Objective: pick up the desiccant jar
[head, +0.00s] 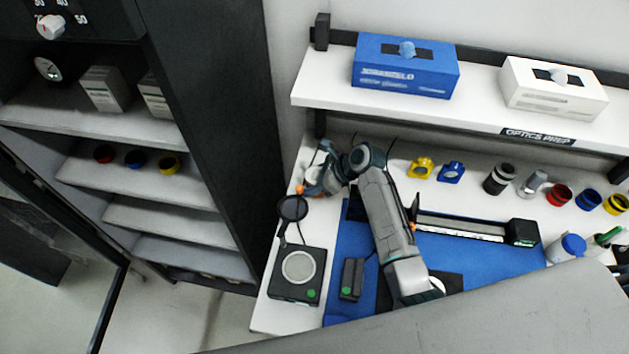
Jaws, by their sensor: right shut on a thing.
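My right gripper (318,178) is at the far left end of the white bench, below the shelf. It is shut on a small pale thing with orange parts (312,176), which looks like the desiccant jar. The fingers hide much of it, and I cannot tell whether its base touches the bench. My left gripper is not in view.
A round dark holder (292,208) and a black box with a pale disc (298,268) are near the gripper. A black rail (460,228) lies on the blue mat (348,232). A blue-lidded jar (568,248) stands at right. The shelf (400,104) overhangs behind.

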